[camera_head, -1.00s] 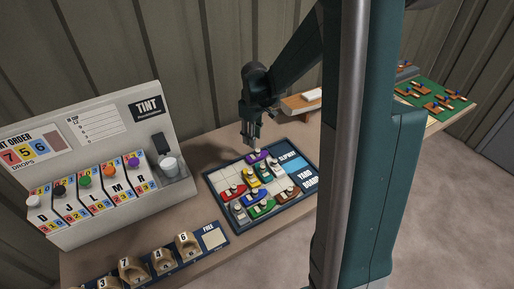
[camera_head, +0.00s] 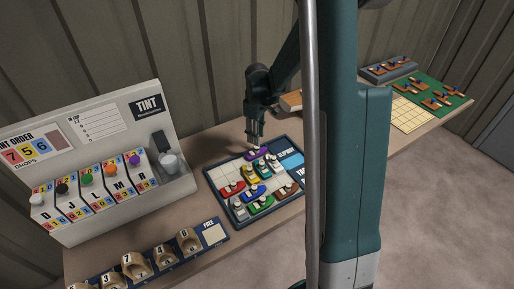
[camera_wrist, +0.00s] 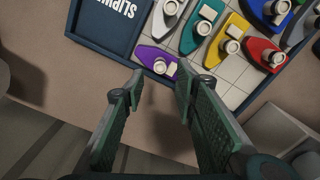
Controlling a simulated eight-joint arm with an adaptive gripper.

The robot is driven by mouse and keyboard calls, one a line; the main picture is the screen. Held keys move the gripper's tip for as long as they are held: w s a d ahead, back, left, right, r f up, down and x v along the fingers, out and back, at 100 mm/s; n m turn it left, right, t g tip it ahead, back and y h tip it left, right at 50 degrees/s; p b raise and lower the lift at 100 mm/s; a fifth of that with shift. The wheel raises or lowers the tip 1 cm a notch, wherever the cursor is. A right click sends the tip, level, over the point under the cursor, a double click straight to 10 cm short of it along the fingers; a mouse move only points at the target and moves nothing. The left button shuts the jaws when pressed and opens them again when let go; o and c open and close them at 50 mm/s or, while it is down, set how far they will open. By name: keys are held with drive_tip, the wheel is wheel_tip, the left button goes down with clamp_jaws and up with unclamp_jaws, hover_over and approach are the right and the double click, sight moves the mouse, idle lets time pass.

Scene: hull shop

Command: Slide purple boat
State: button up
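The purple boat (camera_head: 259,155) sits at the back edge of the yard board (camera_head: 222,206), beside the blue slipway area. In the wrist view the purple boat (camera_wrist: 156,60) has a white cabin and funnel block, and lies just beyond my fingertips. My gripper (camera_head: 254,143) hangs over the back edge of the board, close to the boat. In the wrist view my gripper (camera_wrist: 160,78) is open, with its two fingers spread and nothing visible between them. I cannot tell whether a fingertip touches the boat.
Red (camera_head: 231,188), yellow (camera_head: 248,173), green (camera_head: 261,204) and other boats crowd the board. The tint dispenser (camera_head: 110,200) stands left, with a row of numbered holders (camera_head: 136,265) in front. A green board (camera_head: 440,97) lies far right. My column hides the board's right side.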

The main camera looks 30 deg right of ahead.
sight(257, 151)
drive_tip(key=shift+f+b, duration=0.4)
drive_tip(key=shift+f, duration=3.4)
drive_tip(key=shift+c, duration=0.2)
clamp_jaws()
